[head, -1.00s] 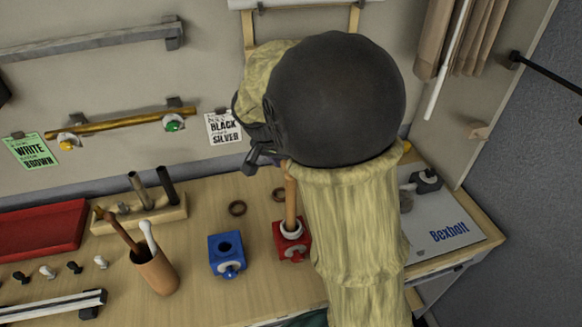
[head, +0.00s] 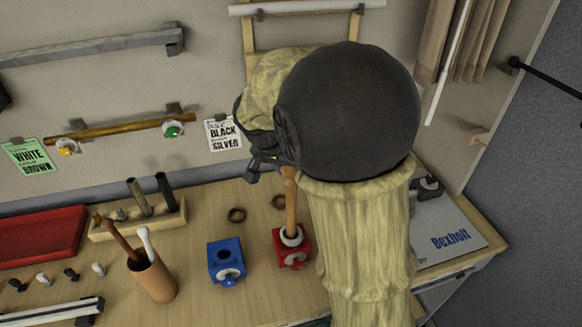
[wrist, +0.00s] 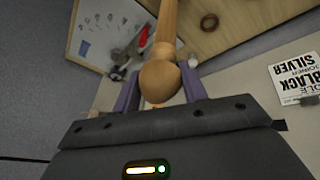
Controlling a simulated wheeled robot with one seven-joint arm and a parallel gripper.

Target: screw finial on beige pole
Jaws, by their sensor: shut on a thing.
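The beige pole (head: 290,208) stands upright in a red clamp block (head: 292,250) with a pale collar at its foot. In the wrist view the pole (wrist: 167,20) runs away from me toward the table. A round beige finial (wrist: 160,80) sits at its near end, between my gripper's fingers (wrist: 160,93). The two look in line and touching; I cannot tell how tightly they are joined. My gripper (head: 266,168) is shut on the finial at the pole's top. In the head view my arm hides the finial.
A blue clamp block (head: 226,264) stands left of the red one. An orange cup (head: 152,280) holds poles. A wooden rack (head: 145,218), red tray (head: 40,240) and small loose finials (head: 70,275) lie farther left. A dark ring (head: 236,215) lies behind the blocks.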

